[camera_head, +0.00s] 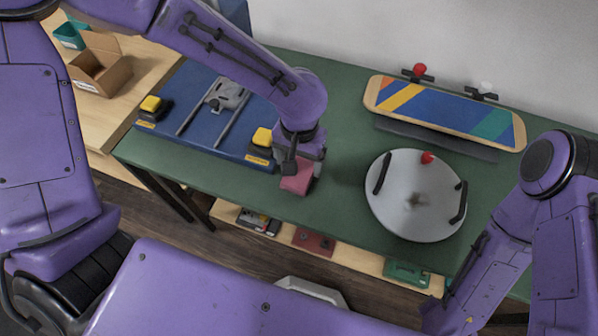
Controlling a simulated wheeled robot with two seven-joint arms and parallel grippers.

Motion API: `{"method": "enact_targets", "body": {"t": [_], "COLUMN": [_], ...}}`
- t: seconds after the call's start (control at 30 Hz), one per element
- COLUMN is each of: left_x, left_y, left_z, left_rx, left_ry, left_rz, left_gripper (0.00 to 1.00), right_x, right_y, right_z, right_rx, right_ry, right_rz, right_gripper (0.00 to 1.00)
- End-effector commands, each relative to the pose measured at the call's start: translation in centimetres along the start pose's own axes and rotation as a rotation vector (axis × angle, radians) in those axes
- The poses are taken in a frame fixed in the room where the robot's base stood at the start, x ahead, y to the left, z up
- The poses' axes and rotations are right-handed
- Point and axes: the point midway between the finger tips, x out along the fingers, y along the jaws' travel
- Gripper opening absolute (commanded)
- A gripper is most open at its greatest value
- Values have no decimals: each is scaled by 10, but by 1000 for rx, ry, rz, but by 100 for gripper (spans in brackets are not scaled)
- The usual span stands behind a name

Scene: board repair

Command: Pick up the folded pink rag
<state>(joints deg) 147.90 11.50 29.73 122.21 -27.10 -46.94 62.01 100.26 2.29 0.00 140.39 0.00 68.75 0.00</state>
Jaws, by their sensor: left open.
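The folded pink rag (297,184) lies near the front edge of the green table, right of the blue mat. My left gripper (301,170) points down right over it, and its jaws are open. The gripper hides part of the rag, and I cannot tell whether the fingers touch it. My right arm comes in at the right side, and its gripper does not show.
A round grey-white dish (412,205) with dark handles and a red knob is to the right. A striped skateboard deck (445,110) stands behind it. A cardboard box (100,70) sits on the wooden table.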

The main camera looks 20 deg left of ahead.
Motion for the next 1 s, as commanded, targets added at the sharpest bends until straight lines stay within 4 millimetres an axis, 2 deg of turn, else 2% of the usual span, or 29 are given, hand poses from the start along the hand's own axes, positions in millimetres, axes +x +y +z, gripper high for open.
{"method": "enact_targets", "body": {"t": [0.03,0.17,0.4,0.43,0.5,0.57,0.87,1.0], "left_x": [12,31,34,34,34,34,32,20], "left_y": [0,0,-1,-1,-1,-1,-1,-1], "left_z": [2,2,2,2,2,2,2,1], "left_rx": [1,-2,-3,-3,-3,-3,-3,-5], "left_ry": [-6,-2,1,1,1,1,1,4], "left_rz": [1,0,0,0,0,0,0,0], "left_gripper": [82,82,82,79,56,39,39,39], "right_x": [2,4,4,4,4,4,4,1], "right_y": [0,0,0,0,0,0,0,0], "right_z": [1,2,2,2,2,2,1,0], "right_rx": [0,0,0,0,0,0,0,0], "right_ry": [0,0,0,0,0,0,0,0], "right_rz": [0,0,0,0,0,0,0,0], "right_gripper": [43,43,43,43,43,43,43,43]}}
